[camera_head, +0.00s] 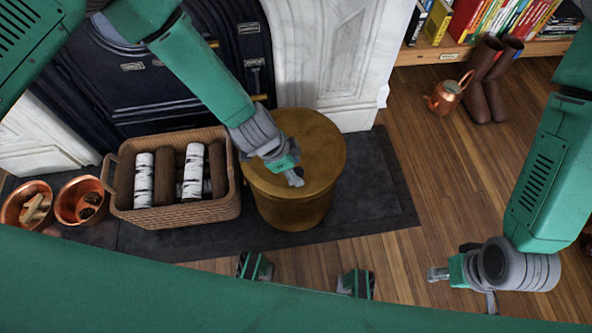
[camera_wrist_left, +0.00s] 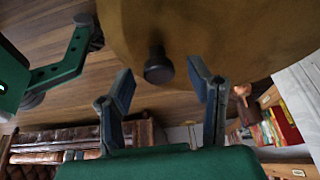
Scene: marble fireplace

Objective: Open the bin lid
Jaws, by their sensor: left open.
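The brass-coloured round bin (camera_head: 290,208) stands on the dark hearth slab, right of the wicker basket. Its flat round lid (camera_head: 312,135) sits on top and looks closed. My left gripper (camera_head: 294,178) is over the near part of the lid, and its arm hides part of it. In the left wrist view a dark knob (camera_wrist_left: 158,68) stands out from the brass surface, in line with the gap between the two spread fingers of my left gripper (camera_wrist_left: 165,85). The fingers do not grip it. My right gripper (camera_head: 438,273) hangs over the wooden floor at the right, away from the bin; its finger opening is unclear.
A wicker basket (camera_head: 180,217) of logs stands close against the bin's left side. Two copper buckets (camera_head: 75,205) are further left. The dark fireplace (camera_head: 180,70) is behind. A copper watering can (camera_head: 447,95) and brown boots (camera_head: 490,85) stand at the right. Wooden floor between is clear.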

